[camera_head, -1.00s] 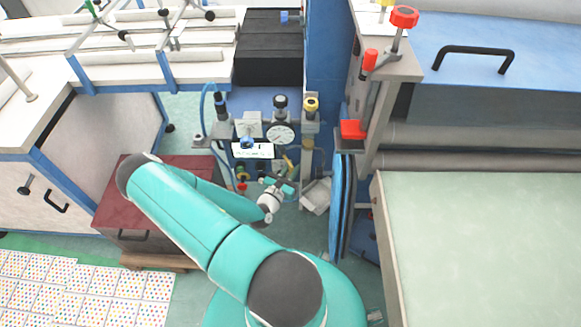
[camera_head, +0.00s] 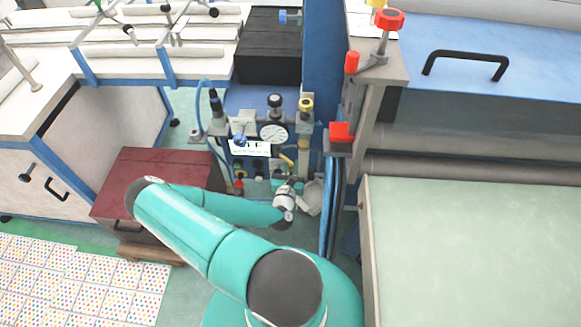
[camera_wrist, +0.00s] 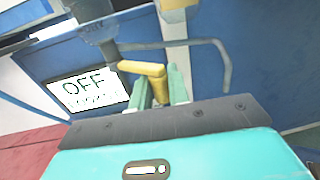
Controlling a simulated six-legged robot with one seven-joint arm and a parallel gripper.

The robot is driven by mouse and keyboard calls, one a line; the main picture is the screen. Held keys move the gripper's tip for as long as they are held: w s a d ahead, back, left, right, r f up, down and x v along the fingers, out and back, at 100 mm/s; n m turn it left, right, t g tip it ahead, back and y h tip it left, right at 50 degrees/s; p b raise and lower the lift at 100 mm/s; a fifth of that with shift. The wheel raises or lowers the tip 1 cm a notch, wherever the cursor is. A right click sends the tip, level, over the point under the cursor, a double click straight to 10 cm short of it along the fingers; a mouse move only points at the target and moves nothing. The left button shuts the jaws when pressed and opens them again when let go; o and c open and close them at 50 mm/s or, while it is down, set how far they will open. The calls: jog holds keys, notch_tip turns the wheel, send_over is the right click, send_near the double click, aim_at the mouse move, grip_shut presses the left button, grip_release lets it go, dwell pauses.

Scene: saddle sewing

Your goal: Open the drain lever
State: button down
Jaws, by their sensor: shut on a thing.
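The drain lever is a yellow bent handle (camera_wrist: 152,72) in the wrist view, on the blue panel (camera_wrist: 60,58). My gripper (camera_wrist: 161,88) has its two teal fingers on either side of the lever's lower end and is shut on it. In the head view the yellow lever (camera_head: 286,159) shows as a small tilted piece low on the panel, just above my gripper (camera_head: 279,180). The far ends of the fingers are too small to tell apart there.
A sign reading OFF (camera_wrist: 87,91) is left of the lever. A pressure gauge (camera_head: 273,132) and several knobs sit above it. A blue post and dark hoses (camera_head: 333,205) stand to the right.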

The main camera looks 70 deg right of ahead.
jog(key=shift+s+d+n+t+y, duration=0.1)
jog(key=shift+d+n+t+y, duration=0.3)
jog(key=shift+t, duration=0.3)
jog(key=shift+s+d+n+t+y, duration=0.1)
jog(key=shift+d+n+t, duration=0.05)
jog(key=shift+n+t, duration=0.45)
jog(key=c, duration=1.4)
grip_release()
jog(key=v, duration=0.7)
jog(key=shift+s+a, duration=0.15)
jog(key=shift+a, duration=0.05)
